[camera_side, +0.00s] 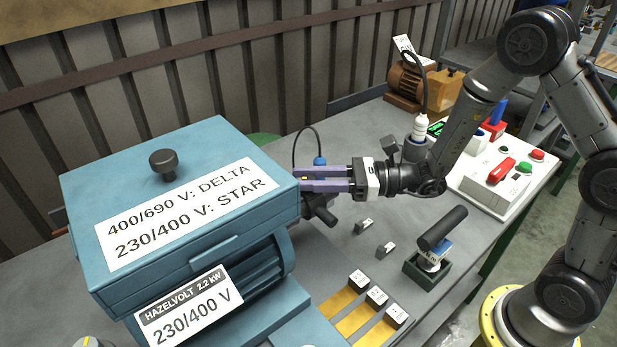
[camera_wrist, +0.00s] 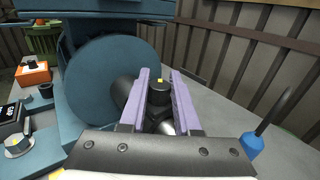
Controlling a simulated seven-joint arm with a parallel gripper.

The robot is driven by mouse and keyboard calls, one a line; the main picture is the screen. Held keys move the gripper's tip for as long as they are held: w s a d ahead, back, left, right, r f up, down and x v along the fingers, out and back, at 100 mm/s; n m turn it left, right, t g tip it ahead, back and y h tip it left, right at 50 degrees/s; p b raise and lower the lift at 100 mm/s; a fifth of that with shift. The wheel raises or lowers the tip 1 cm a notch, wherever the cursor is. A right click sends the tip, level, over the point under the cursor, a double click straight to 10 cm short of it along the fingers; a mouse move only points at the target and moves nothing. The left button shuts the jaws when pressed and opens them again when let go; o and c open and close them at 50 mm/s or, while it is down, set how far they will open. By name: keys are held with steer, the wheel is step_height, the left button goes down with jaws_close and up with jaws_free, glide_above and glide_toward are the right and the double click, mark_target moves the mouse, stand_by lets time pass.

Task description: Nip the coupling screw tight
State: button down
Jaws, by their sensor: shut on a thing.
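My gripper (camera_side: 303,179) is at the right side of the blue motor (camera_side: 262,272), its two purple fingers level and pointing left. In the wrist view the fingers (camera_wrist: 160,76) are closed on a small dark cylindrical piece with a yellow mark on top, which I take to be the coupling screw (camera_wrist: 159,92). A dark shaft or coupling part (camera_wrist: 122,90) shows just left of the fingers, beside the motor's round end face. It also shows below the fingers in the side view (camera_side: 322,212). The screw's lower end and seat are hidden.
The motor's big terminal box (camera_side: 140,285) rises close to the fingers, with a black knob (camera_side: 163,165) on its lid. A black-handled tool (camera_side: 443,228) stands in a green holder (camera_side: 425,272). Small labelled blocks lie on the grey bench. A control box (camera_side: 505,178) is at right.

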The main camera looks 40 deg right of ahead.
steer(key=shift+a+m+t+h, duration=0.1)
steer(key=shift+m+t+h, duration=1.5)
steer(key=shift+t+h, duration=0.15)
steer(key=shift+h, duration=0.35)
steer(key=c, duration=0.6)
jaws_free()
steer(key=shift+s, duration=0.1)
steer(key=v, duration=0.7)
steer(key=shift+s, duration=0.2)
